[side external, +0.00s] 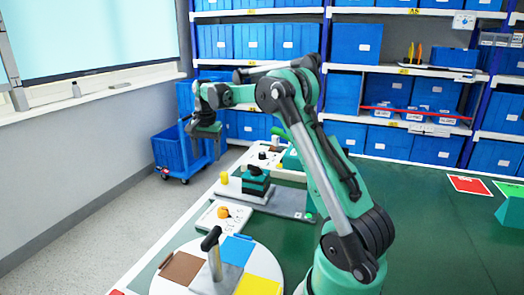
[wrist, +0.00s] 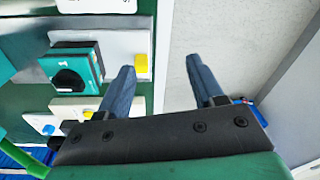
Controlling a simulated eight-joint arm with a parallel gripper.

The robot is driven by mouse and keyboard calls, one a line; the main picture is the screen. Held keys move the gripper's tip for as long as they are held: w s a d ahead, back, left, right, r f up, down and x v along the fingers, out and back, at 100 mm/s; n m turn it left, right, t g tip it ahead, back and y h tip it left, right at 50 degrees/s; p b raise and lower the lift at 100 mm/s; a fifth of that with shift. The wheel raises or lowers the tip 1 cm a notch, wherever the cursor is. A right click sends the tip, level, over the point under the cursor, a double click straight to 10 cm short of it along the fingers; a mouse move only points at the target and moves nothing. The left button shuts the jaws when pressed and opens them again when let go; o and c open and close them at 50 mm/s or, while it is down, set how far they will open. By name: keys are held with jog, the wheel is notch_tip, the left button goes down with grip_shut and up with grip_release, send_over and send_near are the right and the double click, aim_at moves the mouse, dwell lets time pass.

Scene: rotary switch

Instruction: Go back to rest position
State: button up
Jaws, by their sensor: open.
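My gripper (side external: 207,130) hangs from the raised arm at the left, above the far left side of the bench and apart from everything. In the wrist view its two fingers (wrist: 161,66) are spread, with only floor and the bench edge behind the gap. The rotary switch (side external: 256,182), a teal block with a black top part, sits on a grey plate on the bench. In the wrist view the switch (wrist: 72,78) shows its dark round dial, left of the fingers. A yellow button (side external: 224,178) stands beside it and also shows in the wrist view (wrist: 142,64).
A white box with an orange knob (side external: 223,212) and a round coloured board with an upright lever (side external: 215,262) stand nearer. Blue-bin shelves (side external: 355,92) and a blue trolley (side external: 172,152) are behind. The green bench right of my arm is mostly clear.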

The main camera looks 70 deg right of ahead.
jog(key=s+a+r+n+t, duration=0.25)
jog(key=a+n, duration=0.25)
jog(key=a, duration=0.4)
jog(key=s+a+r+n+t, duration=0.25)
jog(key=a+n, duration=0.25)
jog(key=a, duration=0.5)
jog(key=s+a+f+n+t, duration=0.1)
jog(key=s+a+f+n, duration=0.2)
jog(key=s+a+n, duration=0.2)
jog(key=shift+s+a+f+y, duration=0.15)
jog(key=shift+s+a+y, duration=0.15)
jog(key=shift+s+a, duration=0.25)
